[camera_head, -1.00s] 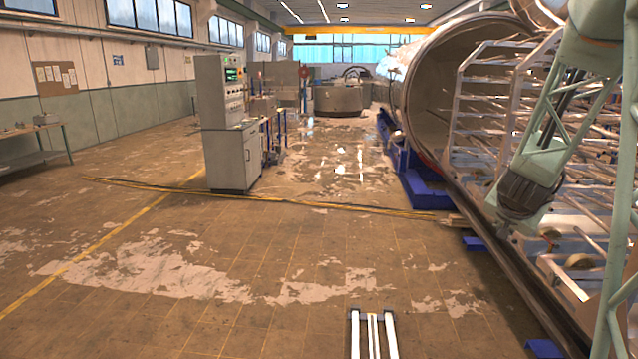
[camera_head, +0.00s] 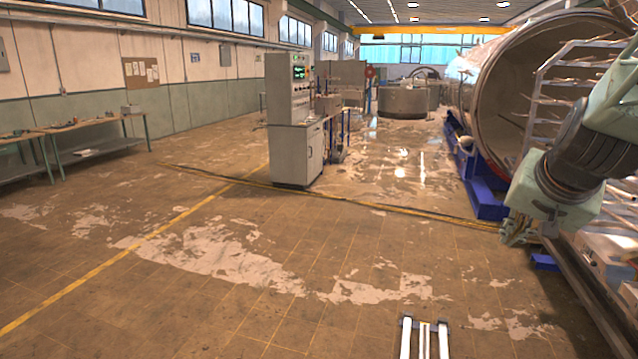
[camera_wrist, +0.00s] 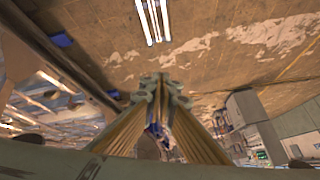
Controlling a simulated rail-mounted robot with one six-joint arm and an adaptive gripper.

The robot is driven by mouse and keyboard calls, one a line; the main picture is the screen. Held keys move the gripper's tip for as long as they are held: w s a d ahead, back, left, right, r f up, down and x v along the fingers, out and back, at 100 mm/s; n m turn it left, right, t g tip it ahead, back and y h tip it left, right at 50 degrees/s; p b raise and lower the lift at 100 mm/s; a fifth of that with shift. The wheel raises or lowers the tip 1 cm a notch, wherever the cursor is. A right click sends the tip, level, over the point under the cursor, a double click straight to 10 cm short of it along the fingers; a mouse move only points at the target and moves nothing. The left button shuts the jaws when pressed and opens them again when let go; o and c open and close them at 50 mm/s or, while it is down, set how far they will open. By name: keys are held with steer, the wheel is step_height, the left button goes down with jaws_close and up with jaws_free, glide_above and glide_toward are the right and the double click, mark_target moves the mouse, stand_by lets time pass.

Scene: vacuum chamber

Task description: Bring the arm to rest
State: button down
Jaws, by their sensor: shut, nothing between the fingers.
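My gripper (camera_head: 518,231) is at the right in the head view, at the end of my green arm (camera_head: 575,170). It hangs in the air in front of the rack and the chamber mouth. In the wrist view my gripper (camera_wrist: 163,82) shows in the middle, its two fingers meeting at the tips. It is shut and empty. The upper part of my arm runs out of the head view at the right edge.
The large round vacuum chamber (camera_head: 487,88) stands open at the right, with a pale metal rack (camera_head: 545,95) before it. A grey control cabinet (camera_head: 290,155) stands mid-floor. Workbenches (camera_head: 97,124) line the left wall.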

steer(key=s+a+r+n+g+y+b, duration=0.15)
steer(key=s+a+n, duration=0.25)
steer(key=s+a, duration=1)
steer(key=s+a+f+n+g, duration=0.1)
steer(key=s+a, duration=0.2)
steer(key=s, duration=0.7)
steer(key=s+a+n+g, duration=0.1)
steer(key=s+a, duration=0.3)
steer(key=s, duration=0.6)
steer(key=shift+s+a+f+n+y+b, duration=0.15)
steer(key=shift+f+n+y+b, duration=0.25)
steer(key=shift+n, duration=0.4)
step_height(320, 180, down, 8)
steer(key=b, duration=0.7)
steer(key=shift+r+b, duration=0.2)
steer(key=shift+b, duration=0.1)
